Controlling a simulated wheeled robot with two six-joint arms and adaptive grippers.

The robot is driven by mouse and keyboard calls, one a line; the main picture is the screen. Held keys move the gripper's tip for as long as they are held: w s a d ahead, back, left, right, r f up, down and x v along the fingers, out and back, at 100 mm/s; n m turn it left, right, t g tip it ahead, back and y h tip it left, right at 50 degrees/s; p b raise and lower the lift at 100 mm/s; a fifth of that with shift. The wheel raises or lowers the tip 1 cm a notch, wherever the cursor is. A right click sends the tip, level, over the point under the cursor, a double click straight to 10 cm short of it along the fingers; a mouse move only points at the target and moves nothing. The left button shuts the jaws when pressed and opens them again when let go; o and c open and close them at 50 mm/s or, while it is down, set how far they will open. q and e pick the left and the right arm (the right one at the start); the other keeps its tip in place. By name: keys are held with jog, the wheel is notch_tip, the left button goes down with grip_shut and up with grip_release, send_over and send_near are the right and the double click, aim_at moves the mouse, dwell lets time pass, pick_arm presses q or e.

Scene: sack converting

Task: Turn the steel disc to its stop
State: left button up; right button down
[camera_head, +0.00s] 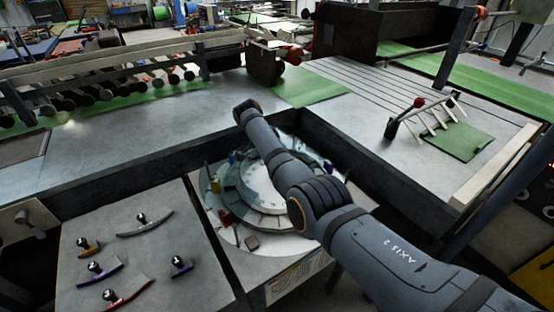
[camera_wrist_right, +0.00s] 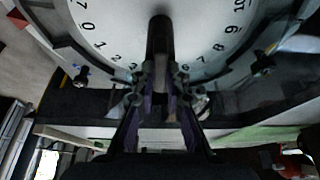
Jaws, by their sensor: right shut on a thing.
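The steel disc (camera_head: 256,186) lies in the round assembly at the middle of the head view, partly hidden behind my right arm. In the right wrist view its pale face (camera_wrist_right: 118,22) shows black numerals around the edge. A dark upright peg (camera_wrist_right: 160,38) stands out from the disc. My right gripper (camera_wrist_right: 161,82) is shut on this peg, one finger on each side. In the head view the right gripper is hidden behind my arm. My left gripper is in neither view.
A grey plate (camera_head: 190,275) at the lower left carries several black-knobbed curved pieces. A dark raised edge (camera_head: 120,177) runs behind it. A rack of rollers (camera_head: 110,82) stands at the back left. A green mat (camera_head: 460,141) with a slatted piece lies at the right.

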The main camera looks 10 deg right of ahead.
jog(key=shift+w+r, duration=0.15)
jog(key=shift+r, duration=0.1)
dwell(0.3)
jog(key=c, duration=1.5)
grip_release()
jog(key=shift+o, duration=0.7)
jog(key=shift+f, duration=0.15)
jog(key=shift+a+r, duration=0.1)
jog(key=shift+r, duration=0.15)
jog(key=v, duration=1.1)
jog(key=shift+r, duration=0.2)
jog(key=shift+a, duration=0.1)
